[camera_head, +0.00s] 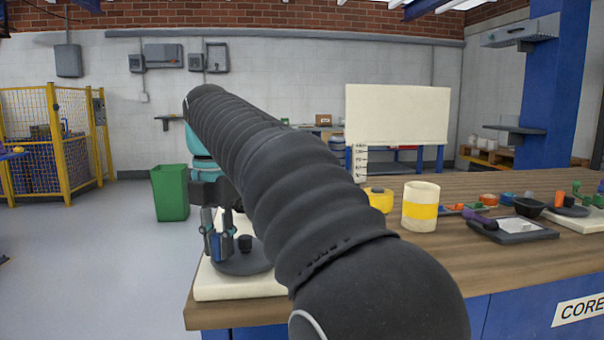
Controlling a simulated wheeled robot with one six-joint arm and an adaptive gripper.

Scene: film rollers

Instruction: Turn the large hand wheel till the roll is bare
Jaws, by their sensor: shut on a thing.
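The large hand wheel (236,264) is a dark grey disc lying flat on a pale base plate (236,285) at the near left corner of the bench. A short black knob (245,243) stands up from the disc. My gripper (216,247) points down at the disc's left side. Its grey fingers are shut on the wheel's handle, which is mostly hidden between them. My black ribbed arm crosses the middle of the view and hides what is right of the wheel. I cannot tell which thing is the wheel's roll. A cream cylinder with a yellow band (421,207) stands upright on the bench.
The wooden bench (480,262) has free room at the front right. A yellow round piece (379,199), a grey tray (513,231), a black bowl (529,207) and a smaller dark wheel (567,210) stand on it. A cream panel (397,115) rises behind. A green bin (170,193) stands on the floor.

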